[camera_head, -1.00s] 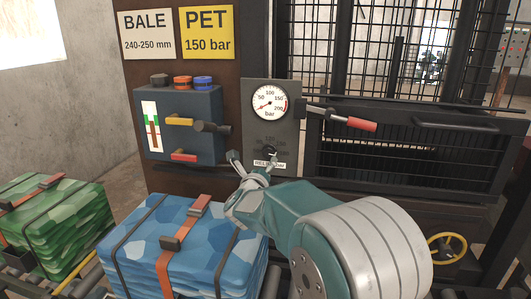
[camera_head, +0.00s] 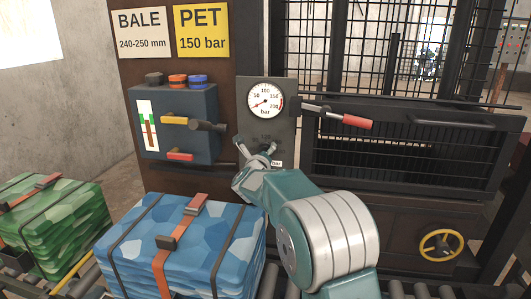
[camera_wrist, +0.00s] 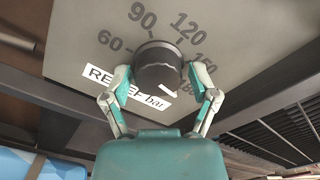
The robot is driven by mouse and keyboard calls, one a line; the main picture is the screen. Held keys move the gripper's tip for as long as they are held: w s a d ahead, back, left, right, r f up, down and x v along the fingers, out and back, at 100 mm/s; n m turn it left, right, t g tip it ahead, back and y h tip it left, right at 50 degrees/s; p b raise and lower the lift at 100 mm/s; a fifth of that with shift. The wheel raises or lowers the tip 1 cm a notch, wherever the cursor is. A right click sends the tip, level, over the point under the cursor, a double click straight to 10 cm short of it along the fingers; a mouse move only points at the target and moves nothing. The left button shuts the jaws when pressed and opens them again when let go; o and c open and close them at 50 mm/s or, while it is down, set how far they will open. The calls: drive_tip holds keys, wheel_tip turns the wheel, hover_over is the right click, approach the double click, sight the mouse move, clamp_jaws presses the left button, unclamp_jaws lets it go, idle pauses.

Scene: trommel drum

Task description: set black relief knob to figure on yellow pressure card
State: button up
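The black relief knob (camera_wrist: 158,62) sits on a grey panel (camera_wrist: 85,40) in the wrist view. The dial figures 60, 90, 120, 150 and 180 run around it. A white mark near the knob's lower right edge seems to point toward 180. My gripper (camera_wrist: 158,74) is open, one finger on each side of the knob. A small gap shows at the left finger; contact at the right is unclear. In the head view my gripper (camera_head: 256,148) is at the panel's lower part and mostly hides the knob. The yellow pressure card (camera_head: 203,31) reads PET 150 bar.
A pressure gauge (camera_head: 265,100) is above the knob, with a red-handled lever (camera_head: 345,119) to its right. A blue-grey box (camera_head: 175,125) with coloured handles is at left. A blue bale (camera_head: 190,240) lies below, and a green bale (camera_head: 50,225) farther left.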

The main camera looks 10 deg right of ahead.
drive_tip(key=shift+a, duration=0.2)
drive_tip(key=c, duration=0.5)
drive_tip(key=shift+a, duration=0.15)
drive_tip(key=shift+n, duration=0.4)
drive_tip(key=n, duration=0.4)
drive_tip(key=shift+n, duration=0.3)
drive_tip(key=n, duration=0.4)
drive_tip(key=shift+f+n, duration=0.1)
drive_tip(key=shift+n, duration=0.3)
